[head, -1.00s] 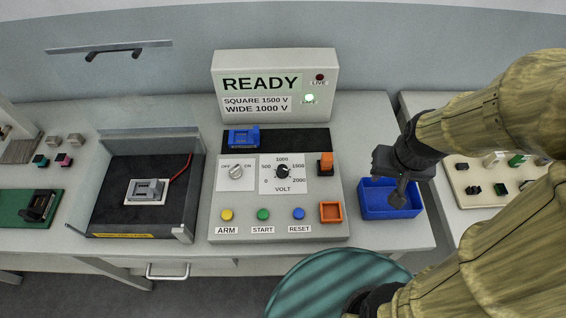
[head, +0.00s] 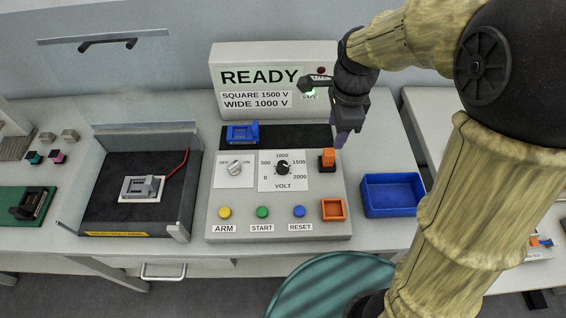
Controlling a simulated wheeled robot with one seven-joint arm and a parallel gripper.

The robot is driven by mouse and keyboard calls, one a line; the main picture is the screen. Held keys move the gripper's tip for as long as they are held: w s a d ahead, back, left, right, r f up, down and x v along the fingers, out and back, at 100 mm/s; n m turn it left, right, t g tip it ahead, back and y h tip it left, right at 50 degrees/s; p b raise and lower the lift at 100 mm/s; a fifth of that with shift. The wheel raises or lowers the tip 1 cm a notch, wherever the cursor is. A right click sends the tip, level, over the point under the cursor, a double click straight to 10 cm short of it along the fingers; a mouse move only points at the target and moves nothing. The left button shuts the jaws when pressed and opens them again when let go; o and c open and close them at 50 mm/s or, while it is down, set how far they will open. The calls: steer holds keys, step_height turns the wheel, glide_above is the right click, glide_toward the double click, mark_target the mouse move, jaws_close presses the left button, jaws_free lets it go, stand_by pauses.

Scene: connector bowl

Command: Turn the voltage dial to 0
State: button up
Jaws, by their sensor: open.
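The voltage dial (head: 283,168) is a round black knob on a white plate marked VOLT, with 0, 500, 1000, 1500 and 2000 around it. Its pointer seems to be near the top, around 1000, but it is too small to read surely. My gripper (head: 341,138) hangs above the right rear of the control panel (head: 222,201), up and to the right of the dial and apart from it. It points down with nothing seen in it. Its fingers are small in the head view.
An orange block (head: 328,158) stands close below my gripper. The READY display box (head: 228,60) rises behind the panel. The OFF/ON switch (head: 234,167) sits left of the dial, a blue connector (head: 242,134) behind it. A blue bin (head: 392,211) is at the right.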

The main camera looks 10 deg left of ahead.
mark_target(283, 164)
steer(key=a+r+m+g+b, duration=0.1)
steer(key=a+m+b, duration=0.1)
steer(key=a+m, duration=0.7)
steer(key=a, duration=0.2)
steer(key=shift+a+r+m, duration=0.15)
steer(key=shift+a+m, duration=0.15)
steer(key=f, duration=1.7)
steer(key=shift+s+a+f+b, duration=0.2)
steer(key=shift+s+b, duration=0.1)
steer(key=shift+b, duration=0.05)
steer(key=shift+c, duration=0.3)
steer(key=c, duration=0.9)
